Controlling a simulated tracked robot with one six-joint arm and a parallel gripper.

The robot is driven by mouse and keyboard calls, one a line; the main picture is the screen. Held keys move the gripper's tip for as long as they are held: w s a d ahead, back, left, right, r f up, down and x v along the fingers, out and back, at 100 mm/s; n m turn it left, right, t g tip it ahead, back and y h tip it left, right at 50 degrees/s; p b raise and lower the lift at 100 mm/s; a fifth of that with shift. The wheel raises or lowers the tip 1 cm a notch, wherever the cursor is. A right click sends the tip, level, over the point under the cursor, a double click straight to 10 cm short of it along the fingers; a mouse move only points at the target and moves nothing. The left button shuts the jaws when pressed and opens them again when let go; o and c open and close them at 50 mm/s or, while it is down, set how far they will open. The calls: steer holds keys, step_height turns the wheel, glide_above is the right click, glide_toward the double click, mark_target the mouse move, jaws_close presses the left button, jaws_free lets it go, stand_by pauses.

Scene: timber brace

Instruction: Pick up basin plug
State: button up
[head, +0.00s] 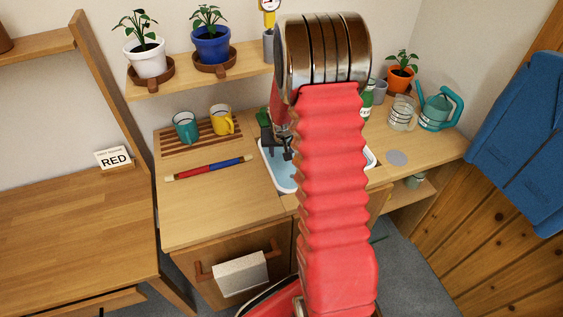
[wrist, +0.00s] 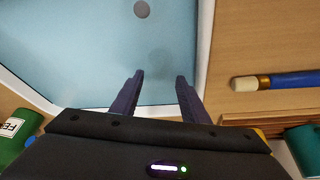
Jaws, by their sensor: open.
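A small dark grey round piece (wrist: 142,9) lies on the floor of the pale blue basin (wrist: 75,45), at the top of the wrist view. It may be the basin plug or the drain; I cannot tell which. My gripper (wrist: 159,75) is open and empty, its two dark fingers apart over the basin near its rim. The round piece lies beyond the fingertips, apart from them. In the head view my gripper (head: 287,148) is over the left part of the basin (head: 284,184), and my arm hides much of the basin.
A red and blue rod (head: 209,168) lies left of the basin. A teal mug (head: 185,127) and a yellow mug (head: 222,120) stand on a slatted rack. A flat grey disc (head: 397,157), a glass jar (head: 402,113) and a teal watering can (head: 438,108) are to the right.

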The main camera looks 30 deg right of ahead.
mark_target(282, 160)
steer(key=shift+f, duration=0.1)
steer(key=shift+x, duration=2.55)
steer(key=shift+c, duration=0.3)
jaws_close()
